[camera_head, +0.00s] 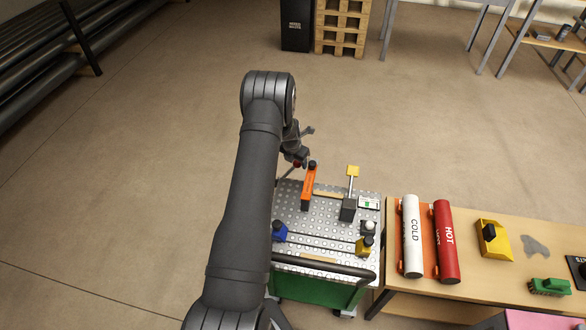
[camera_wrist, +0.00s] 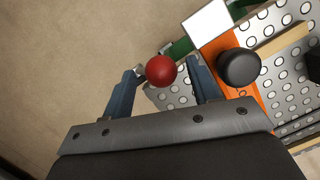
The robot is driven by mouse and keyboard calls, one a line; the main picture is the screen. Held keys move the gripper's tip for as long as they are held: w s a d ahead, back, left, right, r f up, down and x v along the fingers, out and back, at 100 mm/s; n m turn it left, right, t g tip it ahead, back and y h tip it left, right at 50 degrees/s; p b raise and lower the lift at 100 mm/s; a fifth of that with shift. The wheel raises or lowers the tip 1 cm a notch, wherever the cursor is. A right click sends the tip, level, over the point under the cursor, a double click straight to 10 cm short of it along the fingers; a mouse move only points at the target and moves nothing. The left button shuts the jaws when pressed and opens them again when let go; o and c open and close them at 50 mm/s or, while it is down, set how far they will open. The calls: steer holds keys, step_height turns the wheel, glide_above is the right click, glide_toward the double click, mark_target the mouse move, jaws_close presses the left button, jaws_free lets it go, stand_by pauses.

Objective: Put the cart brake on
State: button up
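A red ball knob (camera_head: 297,164) shows at the far left corner of the cart, partly hidden by my gripper (camera_head: 297,152). In the wrist view the red knob (camera_wrist: 161,70) appears between the two blue-grey fingers of my gripper (camera_wrist: 163,68). The fingers are apart, with gaps on both sides of the knob. I cannot tell whether the knob is at fingertip depth. The cart (camera_head: 325,222) has a perforated metal top, a green body and a dark handle bar at its near side. Any lever below the knob is mostly hidden.
An orange block with a black knob (camera_head: 308,190) stands close to my gripper's right. A yellow-topped lever (camera_head: 352,182) stands farther right. Blue (camera_head: 280,232) and yellow (camera_head: 364,245) pieces are nearer. A table (camera_head: 470,225) with COLD and HOT pipes adjoins. Floor beyond the cart is clear.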

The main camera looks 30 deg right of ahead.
steer(key=shift+w+d+r+v, duration=0.1)
steer(key=shift+d+v, duration=0.15)
steer(key=shift+v, duration=0.9)
steer(key=shift+w+d+r+v, duration=0.1)
steer(key=shift+d+v, duration=0.15)
steer(key=shift+v, duration=0.9)
steer(key=shift+w+d+v, duration=0.1)
steer(key=shift+d+v, duration=0.15)
steer(key=shift+v, duration=0.9)
steer(key=shift+f, duration=0.1)
steer(key=x, duration=0.2)
steer(key=a+x, duration=0.1)
steer(key=x, duration=0.3)
steer(key=shift+s+a+f, duration=0.15)
steer(key=shift+s+f, duration=0.1)
steer(key=shift+f, duration=0.2)
steer(key=shift+s+f, duration=0.1)
steer(key=shift+f, duration=0.05)
